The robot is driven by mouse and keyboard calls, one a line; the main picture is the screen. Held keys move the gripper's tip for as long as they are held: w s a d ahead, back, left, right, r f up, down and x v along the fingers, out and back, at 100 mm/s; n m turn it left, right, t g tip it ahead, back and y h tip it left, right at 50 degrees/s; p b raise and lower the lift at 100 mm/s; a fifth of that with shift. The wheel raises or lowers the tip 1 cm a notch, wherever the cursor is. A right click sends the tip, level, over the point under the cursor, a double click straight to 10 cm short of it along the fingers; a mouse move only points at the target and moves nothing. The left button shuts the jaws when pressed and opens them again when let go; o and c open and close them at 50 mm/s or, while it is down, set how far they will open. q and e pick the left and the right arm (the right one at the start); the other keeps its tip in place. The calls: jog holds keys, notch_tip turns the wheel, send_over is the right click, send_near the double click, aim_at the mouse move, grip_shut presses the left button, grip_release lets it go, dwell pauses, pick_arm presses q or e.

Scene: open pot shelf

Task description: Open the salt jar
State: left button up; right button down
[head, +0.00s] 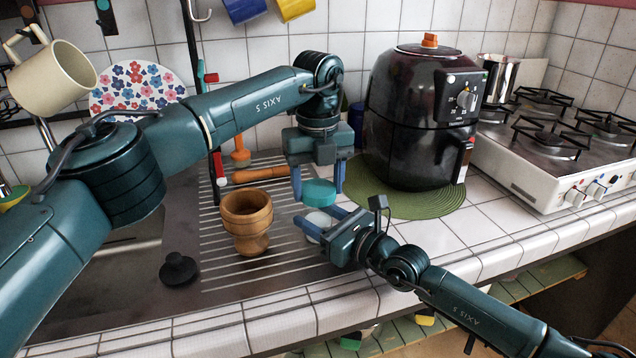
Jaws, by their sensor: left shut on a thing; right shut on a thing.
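The salt jar (317,221) is a small whitish jar on the ribbed metal drainboard, partly hidden by my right gripper. Its teal lid (318,192) is right above it; I cannot tell whether the two still touch. My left gripper (318,188) comes down from above, with its blue fingers shut on the sides of the lid. My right gripper (320,222) reaches in from the lower right, with its fingers shut around the jar body.
A wooden mortar (247,220) stands left of the jar, with a black stopper-like knob (178,269) nearer the front. A black air fryer (415,120) on a green round mat (440,203) stands close behind on the right. A gas stove (560,150) is farther right.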

aim_at(318, 188)
pick_arm(q)
jog(key=shift+r, duration=2)
pick_arm(e)
jog(key=c, duration=0.6)
grip_release()
jog(key=shift+o, duration=0.2)
